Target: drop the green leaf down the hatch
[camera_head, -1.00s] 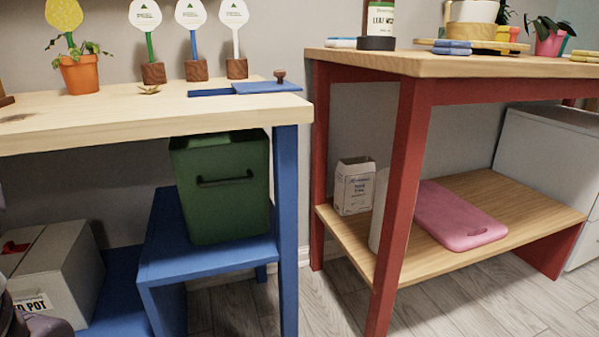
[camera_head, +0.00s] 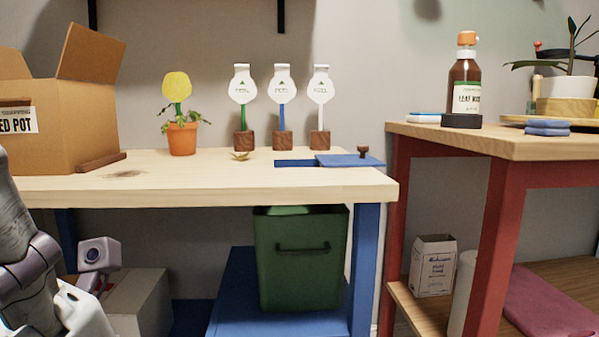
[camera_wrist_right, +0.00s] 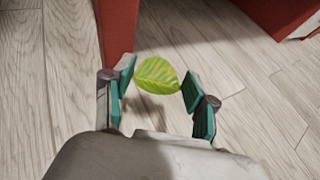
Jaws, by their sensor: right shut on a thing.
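The green leaf (camera_wrist_right: 157,75) is yellow-green with pale veins. In the right wrist view it sits between the fingertips of my right gripper (camera_wrist_right: 158,83), which is shut on it, above the wooden floor. The hatch (camera_head: 293,163) is a dark blue opening in the light wooden tabletop. Its blue lid (camera_head: 343,160), with a brown knob, lies at the right of the opening, which looks at least partly uncovered. A green bin (camera_head: 300,280) stands below the hatch.
A yellow dried leaf (camera_head: 240,156) lies left of the hatch. Three label stakes (camera_head: 282,95) in wooden blocks stand behind it. A potted plant (camera_head: 182,135) and an open cardboard box (camera_head: 60,125) stand further left. A red-legged table (camera_head: 495,220) is at right.

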